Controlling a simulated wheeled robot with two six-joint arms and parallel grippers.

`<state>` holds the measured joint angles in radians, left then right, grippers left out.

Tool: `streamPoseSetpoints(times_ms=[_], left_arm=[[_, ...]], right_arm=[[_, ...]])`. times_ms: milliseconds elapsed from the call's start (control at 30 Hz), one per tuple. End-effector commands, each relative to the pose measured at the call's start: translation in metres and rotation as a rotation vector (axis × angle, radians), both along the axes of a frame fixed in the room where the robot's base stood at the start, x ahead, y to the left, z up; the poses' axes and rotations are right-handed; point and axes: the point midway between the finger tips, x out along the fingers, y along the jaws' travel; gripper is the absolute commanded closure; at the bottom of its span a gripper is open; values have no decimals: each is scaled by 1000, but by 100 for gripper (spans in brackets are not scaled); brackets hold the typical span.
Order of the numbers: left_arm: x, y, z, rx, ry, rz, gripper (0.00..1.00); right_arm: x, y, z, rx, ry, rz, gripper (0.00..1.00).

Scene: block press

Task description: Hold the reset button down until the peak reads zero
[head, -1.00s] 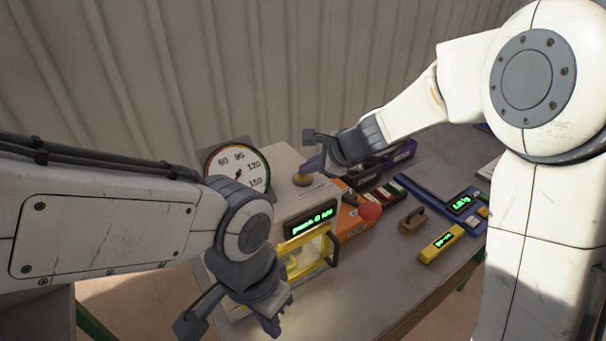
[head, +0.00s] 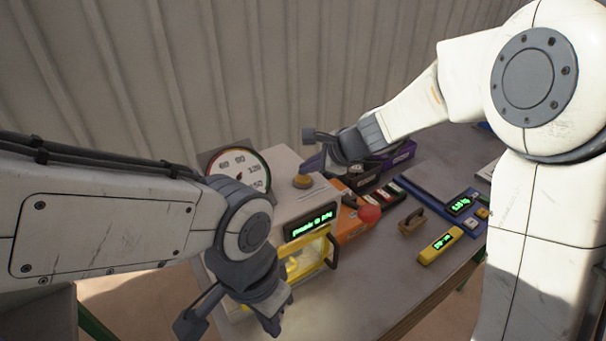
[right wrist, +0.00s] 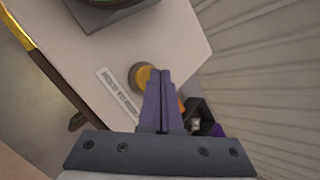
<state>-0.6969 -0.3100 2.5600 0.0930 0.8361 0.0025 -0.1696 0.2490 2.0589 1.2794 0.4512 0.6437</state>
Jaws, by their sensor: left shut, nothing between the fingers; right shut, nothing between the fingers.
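The round orange-yellow reset button (head: 302,181) sits on top of the pale press (head: 283,163). It also shows in the right wrist view (right wrist: 142,74), beside a white label strip (right wrist: 118,92). My right gripper (head: 312,168) is shut and empty, its fingertips just above the button's right side. In the right wrist view its closed fingers (right wrist: 160,72) overlap the button's edge, and I see no clear contact. The green peak display (head: 312,222) on the press front appears to read 0 kN, in small blurred text. My left gripper (head: 232,325) is shut and empty, low in front of the press.
A red knob (head: 369,213), an orange box (head: 352,229), a wooden-handled block (head: 412,222) and a yellow meter (head: 440,245) lie to the right. The front table is clear.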

Motion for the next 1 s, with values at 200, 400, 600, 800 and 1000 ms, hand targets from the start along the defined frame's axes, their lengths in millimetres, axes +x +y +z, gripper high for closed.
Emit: streamPoseSetpoints(times_ms=[200, 400, 600, 800, 1000], left_arm=[[0, 0, 7, 0, 0, 0, 100], [0, 0, 6, 0, 0, 0, 100], [0, 0, 16, 0, 0, 0, 100], [0, 0, 35, 0, 0, 0, 100], [0, 0, 51, 0, 0, 0, 100]], right_arm=[[0, 0, 8, 1, -1, 0, 100], [0, 0, 8, 1, -1, 0, 100], [0, 0, 19, 1, -2, -1, 100], [0, 0, 40, 1, -2, 0, 100], [0, 0, 58, 1, -2, 0, 100]])
